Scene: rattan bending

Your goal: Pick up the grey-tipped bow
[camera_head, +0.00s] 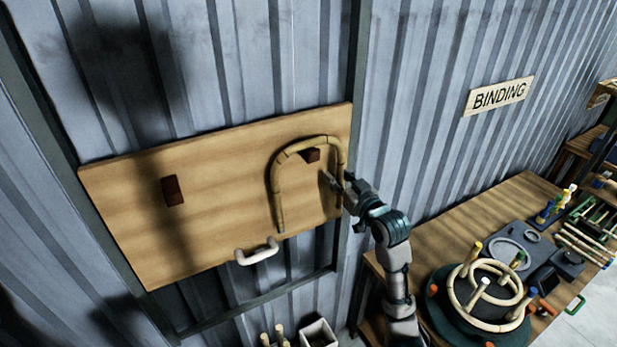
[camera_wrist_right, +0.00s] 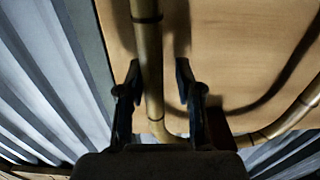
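A bent, arch-shaped cane bow (camera_head: 275,180) hangs over the right-hand dark peg (camera_head: 312,155) on the wooden wall board, its open end down. My right gripper (camera_head: 334,188) is at that right leg. In the right wrist view my right gripper (camera_wrist_right: 158,75) is open, its fingers on either side of the bow's leg (camera_wrist_right: 149,45), with a clear gap at the right finger. My left gripper is out of view.
The wooden board (camera_head: 120,220) has an empty left peg (camera_head: 173,190) and a pale handle (camera_head: 257,252) at its lower edge. A workbench (camera_head: 450,235) at right carries a round jig (camera_head: 470,318) with a cane ring. A small box (camera_head: 318,333) stands below.

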